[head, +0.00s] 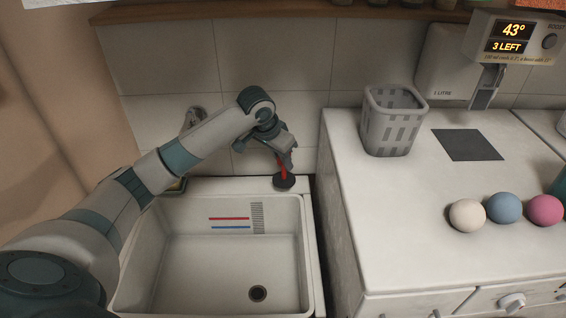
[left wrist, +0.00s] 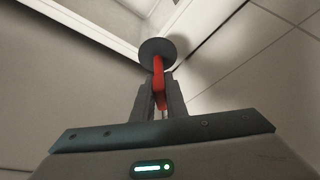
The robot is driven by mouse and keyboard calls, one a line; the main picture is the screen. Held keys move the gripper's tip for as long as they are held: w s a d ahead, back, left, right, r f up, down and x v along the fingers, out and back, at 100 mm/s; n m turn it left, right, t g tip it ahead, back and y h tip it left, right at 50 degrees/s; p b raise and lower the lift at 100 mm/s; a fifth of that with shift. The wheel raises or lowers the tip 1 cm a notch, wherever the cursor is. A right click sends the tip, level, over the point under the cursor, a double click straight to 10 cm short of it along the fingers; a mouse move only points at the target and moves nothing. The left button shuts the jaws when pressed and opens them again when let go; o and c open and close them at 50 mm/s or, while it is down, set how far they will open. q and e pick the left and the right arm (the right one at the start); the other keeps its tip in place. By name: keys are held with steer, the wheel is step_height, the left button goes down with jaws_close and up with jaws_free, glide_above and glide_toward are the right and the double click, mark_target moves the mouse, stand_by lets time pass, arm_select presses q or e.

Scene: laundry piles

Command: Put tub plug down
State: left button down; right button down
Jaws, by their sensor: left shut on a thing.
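The tub plug is a dark round disc with a red handle. In the head view the tub plug (head: 284,182) is at the back right corner of the sink, over or on its rim; I cannot tell whether it touches. My left gripper (head: 285,166) is above it, shut on the red handle. In the left wrist view the plug's disc (left wrist: 157,52) is beyond the fingertips, and the left gripper (left wrist: 160,95) has the red handle between its fingers. The white sink (head: 304,250) is empty, with a dark drain hole (head: 258,293) at the bottom. My right gripper is not in view.
A white counter (head: 400,220) stands right of the sink. It holds a grey slotted basket (head: 391,122), a dark square pad (head: 466,145) and white, blue and pink balls (head: 505,208). A tap (head: 193,117) is on the wall behind my arm.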

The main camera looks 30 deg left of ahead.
mark_target(283, 167)
arm_select(q)
steer(key=w+a+f+p, duration=0.1)
steer(key=w+f, duration=0.1)
steer(key=w, duration=0.1)
steer(key=w+a+f+p, duration=0.1)
steer(key=shift+w+a+p, duration=0.15)
steer(key=shift+a+p, duration=0.15)
steer(key=shift+f, duration=0.1)
step_height(283, 167, down, 2)
steer(key=shift+f+p, duration=0.25)
steer(key=shift+p, duration=0.65)
steer(key=shift+f+p, duration=0.3)
steer(key=shift+p, duration=0.05)
steer(key=shift+w+a+f, duration=0.1)
steer(key=shift+w+f, duration=0.05)
steer(key=shift+f, duration=0.2)
